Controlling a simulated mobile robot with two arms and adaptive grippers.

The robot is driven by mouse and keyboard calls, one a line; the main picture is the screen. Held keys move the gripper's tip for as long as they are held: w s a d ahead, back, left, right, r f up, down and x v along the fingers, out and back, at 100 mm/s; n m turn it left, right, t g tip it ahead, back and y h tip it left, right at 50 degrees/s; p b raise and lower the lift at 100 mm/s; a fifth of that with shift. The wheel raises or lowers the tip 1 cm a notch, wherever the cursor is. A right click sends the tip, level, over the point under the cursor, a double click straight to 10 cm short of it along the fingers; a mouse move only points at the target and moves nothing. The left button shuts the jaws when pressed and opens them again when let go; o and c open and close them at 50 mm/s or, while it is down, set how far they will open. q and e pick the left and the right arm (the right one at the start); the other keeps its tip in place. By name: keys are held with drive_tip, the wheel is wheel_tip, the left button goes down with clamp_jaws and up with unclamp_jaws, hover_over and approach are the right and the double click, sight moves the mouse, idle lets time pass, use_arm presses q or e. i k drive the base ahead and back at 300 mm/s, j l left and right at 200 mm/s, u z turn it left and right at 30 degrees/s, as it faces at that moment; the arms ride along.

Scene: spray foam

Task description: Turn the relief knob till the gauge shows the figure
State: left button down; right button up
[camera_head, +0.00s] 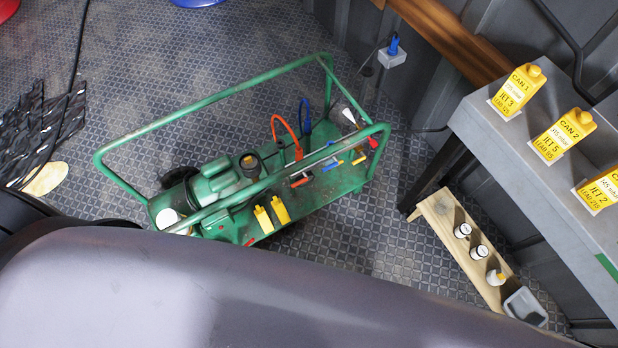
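A green machine (218,187) sits inside a green tubular frame (215,96) on the floor, left of centre. A black round part (250,165) stands up from its middle, and a pale round face (167,218) shows at its left end. I cannot tell which part is the relief knob or the gauge, and no figure on a gauge is readable. Red, blue and yellow handles (359,155) sit at its right end. Neither of my grippers is in view.
A grey table (485,125) at right holds yellow labelled cans (518,90). A low wooden bench (455,246) carries small bottles; a grey bin (525,306) stands at its end. The patterned floor right of the machine is clear.

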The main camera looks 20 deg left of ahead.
sight(362, 124)
drive_tip(key=k+l+u, duration=0.15)
drive_tip(key=u, duration=0.3)
drive_tip(key=k+l+u, duration=0.15)
drive_tip(key=u, duration=0.3)
drive_tip(key=k+l+u, duration=0.1)
drive_tip(key=u, duration=0.35)
drive_tip(key=k, duration=0.1)
